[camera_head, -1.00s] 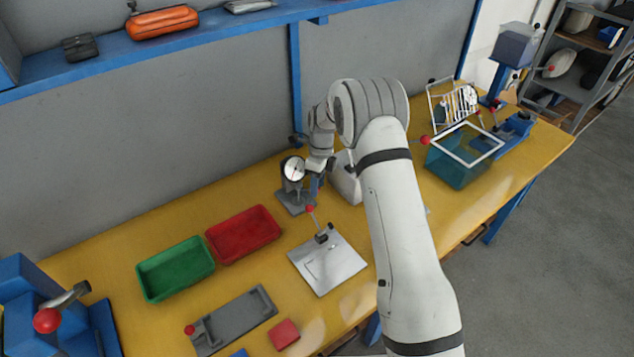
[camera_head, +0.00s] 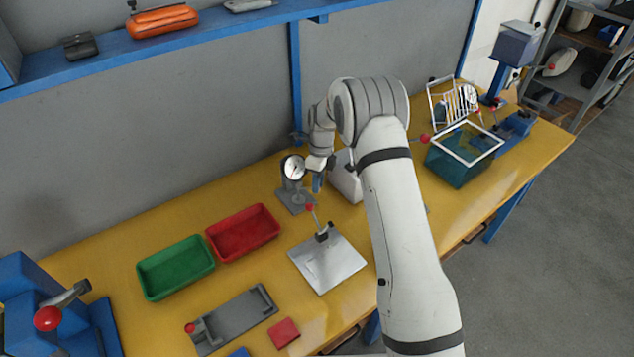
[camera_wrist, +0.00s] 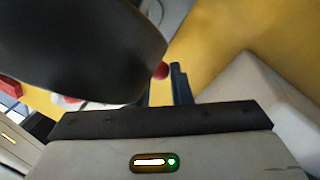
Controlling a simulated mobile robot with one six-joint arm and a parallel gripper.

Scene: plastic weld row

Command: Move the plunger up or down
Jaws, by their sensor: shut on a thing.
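The dial gauge (camera_head: 293,167) has a round white face and stands on a small grey base (camera_head: 297,204) near the back of the bench. My gripper (camera_head: 317,184) is close against its right side. In the wrist view a large dark rounded body, seemingly the gauge's housing, fills the upper left and covers part of my fingers. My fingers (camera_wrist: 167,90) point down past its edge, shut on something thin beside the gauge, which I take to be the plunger. The plunger itself is hidden in both views.
A white block-like housing (camera_head: 345,176) stands close to the right of my gripper. A metal plate (camera_head: 328,266) with a red-knobbed lever (camera_head: 310,208) lies in front. Red (camera_head: 243,233) and green (camera_head: 176,268) trays are to the left.

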